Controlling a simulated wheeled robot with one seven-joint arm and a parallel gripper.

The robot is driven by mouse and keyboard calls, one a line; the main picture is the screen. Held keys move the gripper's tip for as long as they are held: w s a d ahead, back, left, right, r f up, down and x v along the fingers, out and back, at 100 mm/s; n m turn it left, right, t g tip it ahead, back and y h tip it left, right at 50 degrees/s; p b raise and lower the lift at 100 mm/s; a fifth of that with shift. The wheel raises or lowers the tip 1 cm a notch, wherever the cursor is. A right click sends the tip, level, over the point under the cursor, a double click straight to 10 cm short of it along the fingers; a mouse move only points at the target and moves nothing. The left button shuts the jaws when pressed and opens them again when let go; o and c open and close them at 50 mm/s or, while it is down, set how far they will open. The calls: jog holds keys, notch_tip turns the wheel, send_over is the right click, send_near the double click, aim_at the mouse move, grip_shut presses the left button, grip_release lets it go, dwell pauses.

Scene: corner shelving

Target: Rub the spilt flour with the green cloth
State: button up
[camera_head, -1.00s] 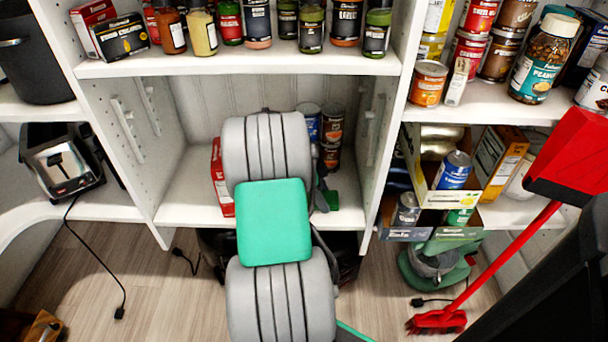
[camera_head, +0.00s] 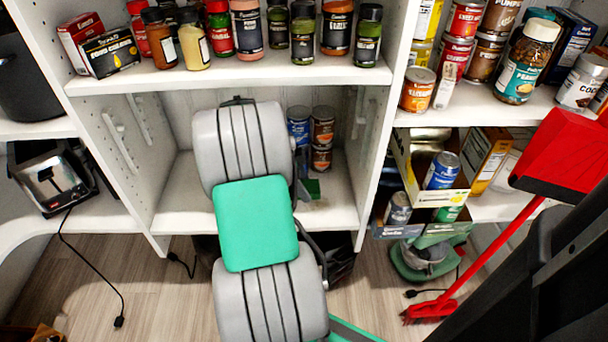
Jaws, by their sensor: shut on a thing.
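The green cloth (camera_head: 313,188) shows as a small dark green patch low over the floor of the middle shelf bay (camera_head: 335,210), just in front of the cans. My gripper (camera_head: 304,188) is mostly hidden behind my grey and green arm; a dark part of it shows at the arm's right side. It is shut on the cloth. I cannot tell whether the cloth touches the shelf. I cannot make out the spilt flour on the white shelf; my arm covers much of the bay.
A blue can (camera_head: 298,127) and stacked tomato-coloured cans (camera_head: 322,128) stand behind the cloth. Jars (camera_head: 303,35) line the shelf above. A side wall (camera_head: 372,150) bounds the bay at right. A red broom or dustpan (camera_head: 565,160) leans at right. Bare shelf shows right of the cloth.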

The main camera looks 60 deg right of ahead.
jog(key=shift+r+p, duration=0.6)
jog(key=shift+r, duration=0.5)
jog(key=shift+a, duration=0.1)
